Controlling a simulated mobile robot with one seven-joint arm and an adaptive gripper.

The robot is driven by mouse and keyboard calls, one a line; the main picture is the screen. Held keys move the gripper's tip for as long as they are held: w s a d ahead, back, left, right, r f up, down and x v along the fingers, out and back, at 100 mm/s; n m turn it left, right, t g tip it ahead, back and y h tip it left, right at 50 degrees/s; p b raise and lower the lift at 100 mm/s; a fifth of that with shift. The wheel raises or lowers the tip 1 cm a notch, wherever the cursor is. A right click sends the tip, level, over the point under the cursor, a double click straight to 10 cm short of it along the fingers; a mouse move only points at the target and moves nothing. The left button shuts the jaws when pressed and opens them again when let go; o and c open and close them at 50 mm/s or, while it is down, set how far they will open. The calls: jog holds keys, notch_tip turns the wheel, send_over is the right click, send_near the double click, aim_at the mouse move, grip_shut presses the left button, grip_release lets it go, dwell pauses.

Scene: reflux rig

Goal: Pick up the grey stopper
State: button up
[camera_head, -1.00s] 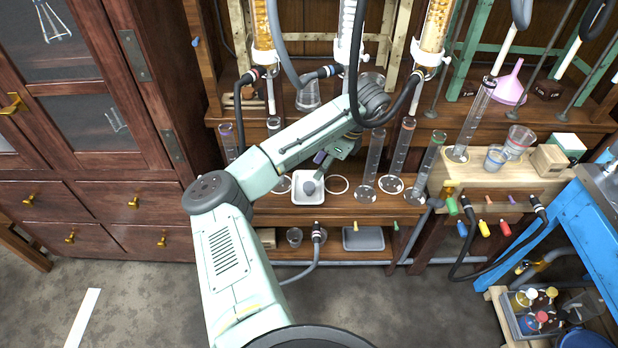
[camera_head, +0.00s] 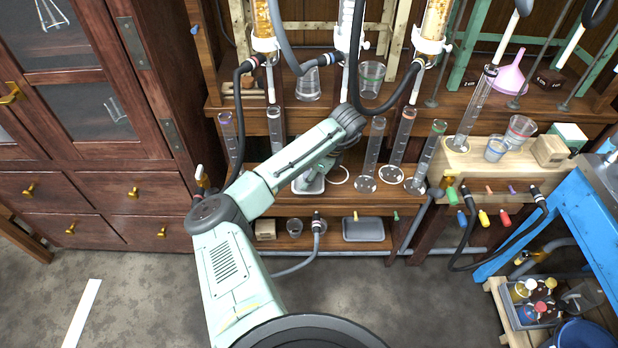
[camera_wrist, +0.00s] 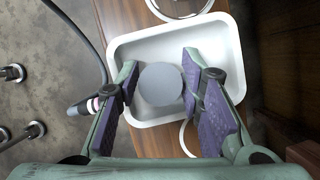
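The grey stopper (camera_wrist: 161,84) is a round grey piece in the white tray (camera_wrist: 228,38), seen from above in the wrist view. My gripper (camera_wrist: 157,85) is open, with one purple-padded finger on each side of the stopper. A gap shows on the left of the stopper; the right finger is close to its edge, and I cannot tell whether it touches.
Tall glass cylinders (camera_head: 371,155) stand right of the tray and another cylinder (camera_head: 275,130) stands behind it. A black hose (camera_head: 238,130) hangs to the left. A grey bin (camera_head: 363,230) sits on the lower shelf. The wrist view shows a hose (camera_wrist: 85,45) left of the tray.

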jog(key=shift+c, duration=0.6)
jog(key=c, duration=0.4)
